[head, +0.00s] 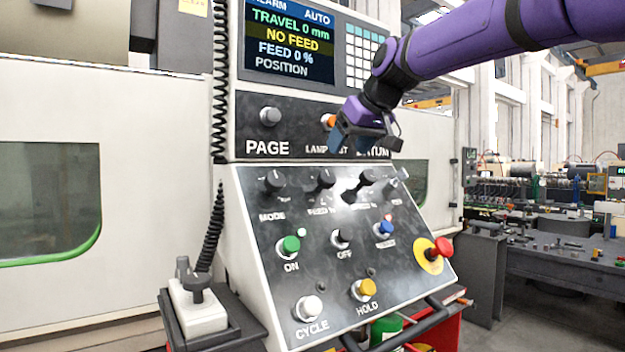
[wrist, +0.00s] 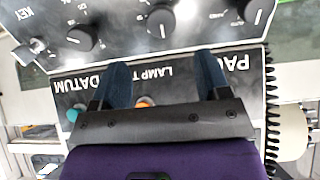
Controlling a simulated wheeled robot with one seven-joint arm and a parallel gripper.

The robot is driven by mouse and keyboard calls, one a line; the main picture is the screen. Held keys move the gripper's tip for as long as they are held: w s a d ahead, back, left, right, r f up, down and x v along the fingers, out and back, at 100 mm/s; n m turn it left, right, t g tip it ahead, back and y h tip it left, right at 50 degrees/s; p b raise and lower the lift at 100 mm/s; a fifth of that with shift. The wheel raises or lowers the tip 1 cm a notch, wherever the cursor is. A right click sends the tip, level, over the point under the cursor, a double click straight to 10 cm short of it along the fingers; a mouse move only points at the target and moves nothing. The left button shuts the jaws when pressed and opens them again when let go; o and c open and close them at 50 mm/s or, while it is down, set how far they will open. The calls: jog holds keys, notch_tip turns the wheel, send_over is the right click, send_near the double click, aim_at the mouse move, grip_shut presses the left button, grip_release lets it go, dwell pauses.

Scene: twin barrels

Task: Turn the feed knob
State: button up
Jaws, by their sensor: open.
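The feed knob (head: 321,179) is a black rotary knob with a light pointer line, second from the left in the top row of the sloped panel. In the upside-down wrist view the feed knob (wrist: 160,22) sits at the top middle, beyond my fingertips. My gripper (head: 362,142) is open and empty, in front of the upper button strip and above the knob row. Its two blue fingers (wrist: 162,62) are spread apart and touch no knob. The screen (head: 290,42) reads "TRAVEL 0 mm", "NO FEED" and "FEED 0 %".
The mode knob (head: 273,181) is left of the feed knob; another black knob (head: 362,184) is right of it. Coloured push buttons and a red emergency stop (head: 441,247) are lower on the panel. A coiled cable (head: 220,90) hangs at the left. A lamp button (head: 328,121) is beside my gripper.

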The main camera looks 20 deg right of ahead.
aim_at(328, 175)
jog(key=x, duration=1.1)
jog(key=shift+a, duration=0.1)
jog(key=shift+r, duration=0.1)
jog(key=c, duration=0.9)
